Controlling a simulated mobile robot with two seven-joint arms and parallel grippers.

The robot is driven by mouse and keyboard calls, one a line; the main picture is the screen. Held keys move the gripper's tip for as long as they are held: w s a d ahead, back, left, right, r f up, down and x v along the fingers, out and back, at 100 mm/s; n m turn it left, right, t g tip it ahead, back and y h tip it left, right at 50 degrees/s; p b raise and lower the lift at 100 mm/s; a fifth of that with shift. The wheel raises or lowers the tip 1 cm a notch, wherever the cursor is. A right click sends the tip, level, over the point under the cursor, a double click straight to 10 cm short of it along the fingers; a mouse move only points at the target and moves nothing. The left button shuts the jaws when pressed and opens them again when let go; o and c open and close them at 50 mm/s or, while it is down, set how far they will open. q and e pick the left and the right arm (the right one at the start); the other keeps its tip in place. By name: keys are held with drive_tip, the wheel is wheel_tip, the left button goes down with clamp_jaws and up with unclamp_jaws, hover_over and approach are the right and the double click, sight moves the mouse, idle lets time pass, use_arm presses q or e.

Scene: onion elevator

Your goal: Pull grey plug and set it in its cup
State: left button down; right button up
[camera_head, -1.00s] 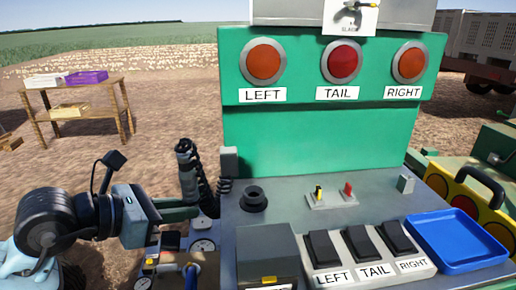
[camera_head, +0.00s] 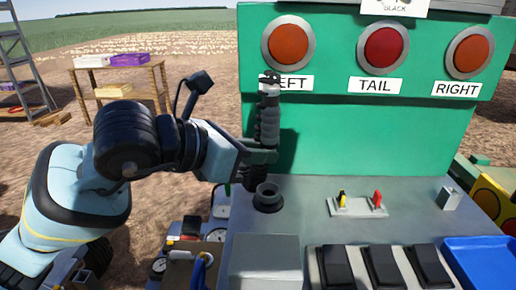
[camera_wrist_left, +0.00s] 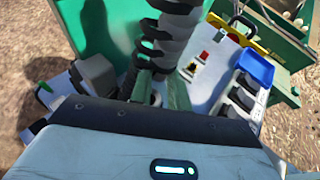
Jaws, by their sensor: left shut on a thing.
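My left gripper (camera_head: 262,156) is shut on the grey plug (camera_head: 268,118), a ribbed dark grey cylinder held upright. In the head view the plug stands just above and behind the round black cup (camera_head: 268,198) on the console's left part. The plug's lower end is partly hidden by the gripper, and a gap shows between it and the cup's rim. In the left wrist view the plug (camera_wrist_left: 172,35) rises between the two green-grey fingers. My right gripper is not in view.
The grey console top (camera_head: 320,215) bears a small plate with a yellow and a red switch (camera_head: 358,205). Black rocker switches (camera_head: 385,268) and a blue tray (camera_head: 480,258) lie at the front right. The green panel (camera_head: 370,135) with round lamps stands behind. Gauges and hoses are at the lower left.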

use_arm(q)
drive_tip(key=shift+f+b, duration=0.75)
drive_tip(key=shift+f, duration=1.25)
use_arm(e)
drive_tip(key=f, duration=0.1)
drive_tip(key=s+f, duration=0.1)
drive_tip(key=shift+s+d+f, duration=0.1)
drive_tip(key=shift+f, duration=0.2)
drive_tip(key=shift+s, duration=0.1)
use_arm(q)
drive_tip(key=shift+f, duration=0.2)
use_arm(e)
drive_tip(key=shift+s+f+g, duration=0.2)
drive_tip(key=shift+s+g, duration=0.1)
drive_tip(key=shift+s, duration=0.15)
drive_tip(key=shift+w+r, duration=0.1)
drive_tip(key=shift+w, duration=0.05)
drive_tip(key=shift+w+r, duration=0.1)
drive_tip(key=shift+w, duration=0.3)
